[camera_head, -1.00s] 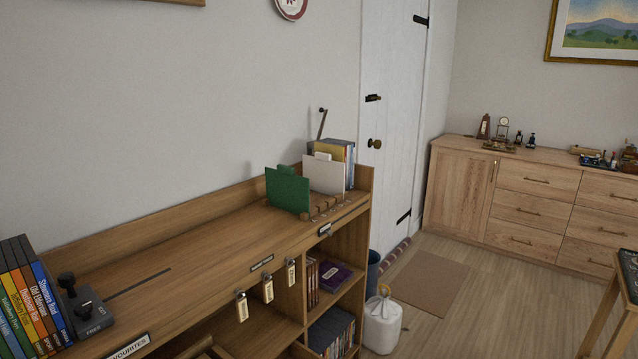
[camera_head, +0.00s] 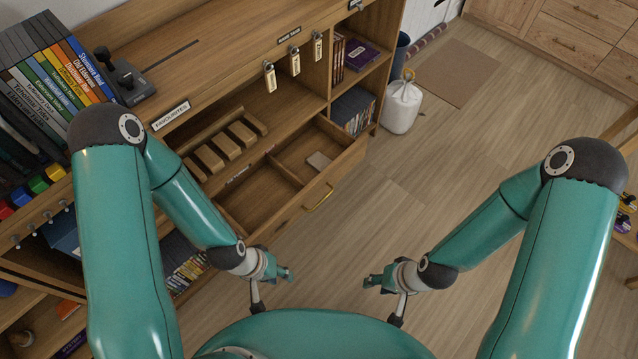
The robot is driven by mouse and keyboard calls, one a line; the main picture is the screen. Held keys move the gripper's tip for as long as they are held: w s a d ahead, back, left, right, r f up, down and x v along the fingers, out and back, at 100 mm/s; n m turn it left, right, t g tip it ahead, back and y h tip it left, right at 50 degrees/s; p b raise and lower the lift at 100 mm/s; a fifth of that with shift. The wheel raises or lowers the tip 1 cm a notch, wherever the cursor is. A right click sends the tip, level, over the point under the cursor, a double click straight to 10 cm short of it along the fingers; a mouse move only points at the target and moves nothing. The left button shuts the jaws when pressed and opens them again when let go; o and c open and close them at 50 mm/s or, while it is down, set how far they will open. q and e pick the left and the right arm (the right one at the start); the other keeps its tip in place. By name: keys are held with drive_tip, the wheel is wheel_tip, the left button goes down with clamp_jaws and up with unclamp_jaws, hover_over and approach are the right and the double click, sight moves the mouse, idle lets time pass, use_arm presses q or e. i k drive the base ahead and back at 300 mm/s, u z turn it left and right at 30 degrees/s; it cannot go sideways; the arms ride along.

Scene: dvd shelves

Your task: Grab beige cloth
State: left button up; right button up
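A small flat beige-grey piece (camera_head: 318,161), which may be the beige cloth, lies in the right compartment of an open wooden drawer (camera_head: 343,164). It is too small to be sure of its material. My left gripper (camera_head: 287,275) is in front of and below the drawer in the picture, over the floor and apart from the piece. My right gripper (camera_head: 370,281) faces it from the right, also over the floor. Nothing shows in either gripper. The fingers are too small to tell whether they are open or shut.
The shelf unit (camera_head: 226,84) fills the left, with DVD cases (camera_head: 62,62), a slotted wooden rack (camera_head: 226,142) and hanging tags. A brass handle (camera_head: 318,198) is on the drawer front. A white canister (camera_head: 402,106) and beige mat (camera_head: 443,72) are on the floor.

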sight(318, 161)
drive_tip(key=u, duration=0.05)
drive_tip(key=i, duration=0.2)
drive_tip(key=z, duration=1.3)
drive_tip(key=i, duration=3.2)
drive_tip(key=u, duration=1.8)
